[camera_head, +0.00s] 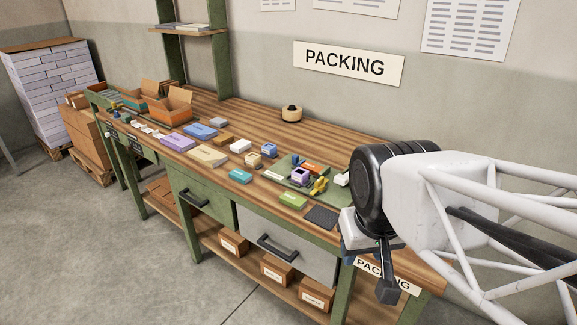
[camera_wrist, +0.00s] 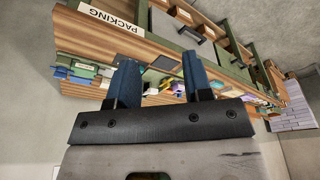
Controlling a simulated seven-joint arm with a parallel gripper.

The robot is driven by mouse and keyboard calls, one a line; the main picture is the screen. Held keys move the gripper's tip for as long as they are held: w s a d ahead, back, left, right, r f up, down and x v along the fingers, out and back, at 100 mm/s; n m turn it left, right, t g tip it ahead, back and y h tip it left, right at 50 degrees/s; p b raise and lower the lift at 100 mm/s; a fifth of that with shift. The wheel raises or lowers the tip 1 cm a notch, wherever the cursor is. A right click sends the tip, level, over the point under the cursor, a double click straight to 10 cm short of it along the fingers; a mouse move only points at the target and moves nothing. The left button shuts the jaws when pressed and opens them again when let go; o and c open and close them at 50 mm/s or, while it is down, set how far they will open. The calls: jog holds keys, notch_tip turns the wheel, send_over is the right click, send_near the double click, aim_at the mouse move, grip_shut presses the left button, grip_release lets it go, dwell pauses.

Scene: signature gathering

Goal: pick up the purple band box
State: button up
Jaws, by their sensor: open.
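A small purple box with a pale part (camera_head: 299,176) stands on a dark green mat (camera_head: 275,179) on the workbench; it looks like the purple band box, but its band is too small to make out. A flat lilac box (camera_head: 177,142) lies farther left on the bench. My gripper (camera_head: 376,268) is at the bench's near right end, to the right of the purple box and well apart from it. In the wrist view my gripper (camera_wrist: 161,74) shows two blue fingers spread apart with nothing between them.
Beside the purple box are a yellow item (camera_head: 319,186), an orange item (camera_head: 315,168) and a green box (camera_head: 293,201). A dark pad (camera_head: 321,217) lies nearer my gripper. A tape roll (camera_head: 291,113) stands at the back, with clear wood around it.

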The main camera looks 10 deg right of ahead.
jog(key=o, duration=0.5)
jog(key=shift+o, duration=0.2)
jog(key=m+y, duration=0.3)
jog(key=m, duration=2.4)
send_over(300, 176)
jog(key=d, duration=0.3)
notch_tip(300, 176, down, 14)
jog(key=r, duration=0.1)
jog(key=shift+w+a+f+t, duration=0.2)
jog(key=shift+w+t, duration=0.05)
jog(key=shift+t, duration=0.05)
